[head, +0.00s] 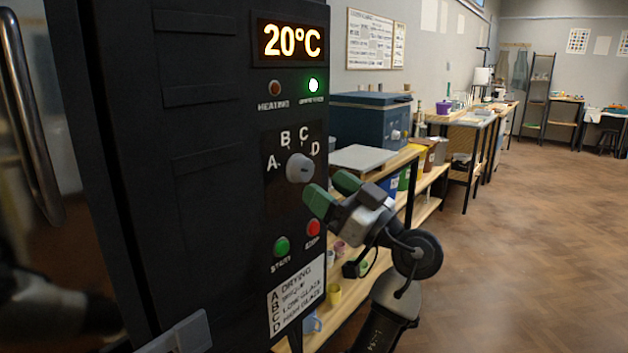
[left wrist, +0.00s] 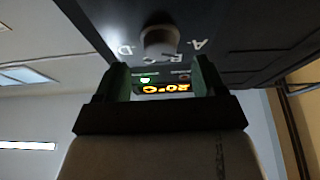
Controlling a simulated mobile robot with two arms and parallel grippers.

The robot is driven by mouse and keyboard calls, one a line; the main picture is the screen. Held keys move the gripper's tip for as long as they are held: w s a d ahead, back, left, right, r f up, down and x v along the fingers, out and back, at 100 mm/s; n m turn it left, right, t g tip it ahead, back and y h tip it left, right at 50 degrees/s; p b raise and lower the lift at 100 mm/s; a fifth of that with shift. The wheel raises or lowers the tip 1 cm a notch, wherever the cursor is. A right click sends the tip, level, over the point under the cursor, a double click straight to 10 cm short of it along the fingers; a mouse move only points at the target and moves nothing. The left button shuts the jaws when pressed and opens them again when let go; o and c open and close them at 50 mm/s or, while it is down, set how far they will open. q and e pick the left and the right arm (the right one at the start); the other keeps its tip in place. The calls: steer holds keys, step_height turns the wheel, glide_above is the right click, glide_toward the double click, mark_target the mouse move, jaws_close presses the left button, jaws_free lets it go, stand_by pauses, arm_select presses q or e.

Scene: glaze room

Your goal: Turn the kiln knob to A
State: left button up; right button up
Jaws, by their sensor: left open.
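The grey kiln knob (head: 299,168) sits on the dark kiln panel (head: 290,205), under an arc of letters A, B, C and D. Which letter it points to is too small to tell. My left gripper (head: 332,191) is open, with green fingertips close to the knob, just right of and below it in the head view. In the left wrist view the panel shows upside down. The knob (left wrist: 160,42) lies ahead of the open left gripper (left wrist: 160,78), roughly centred between the fingers, with nothing held.
A green start button (head: 281,246) and a red stop button (head: 313,228) sit below the knob. The display (head: 291,40) reads 20°C; the green lamp (head: 313,86) is lit. A shelf (head: 430,190) stands beside the kiln. The wooden floor (head: 520,250) at right is clear.

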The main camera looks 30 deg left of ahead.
arm_select(q)
steer(key=v, duration=0.6)
steer(key=shift+d, duration=0.25)
arm_select(e)
step_height(320, 180, up, 2)
steer(key=shift+r, duration=0.25)
arm_select(q)
steer(key=shift+f, duration=0.1)
